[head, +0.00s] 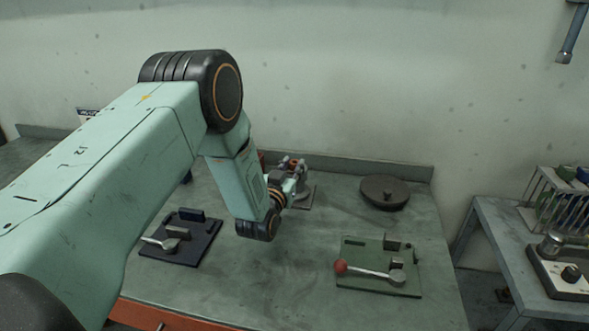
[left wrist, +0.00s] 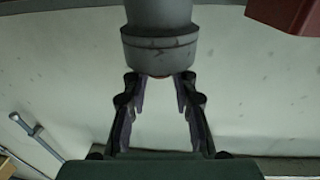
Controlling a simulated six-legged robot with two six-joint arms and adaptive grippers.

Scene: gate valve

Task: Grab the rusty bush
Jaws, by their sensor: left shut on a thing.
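My left gripper (head: 294,172) is at the grey valve assembly (head: 303,194) near the back of the bench. In the left wrist view its two dark fingers (left wrist: 160,84) close in from both sides just under a grey stepped cylinder (left wrist: 159,38). A thin brown rim, the rusty bush (left wrist: 160,76), shows below the cylinder between the fingertips. The fingers are shut on it. Most of the bush is hidden, and I cannot tell how far it sits in the cylinder. My right gripper is not in view.
On the bench (head: 300,285) are a dark fixture plate (head: 187,250), a green plate (head: 372,283) with a red-knobbed lever, and a dark round disc (head: 385,191). A side table (head: 500,230) at the right carries a rack (head: 560,200). The bench's front middle is clear.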

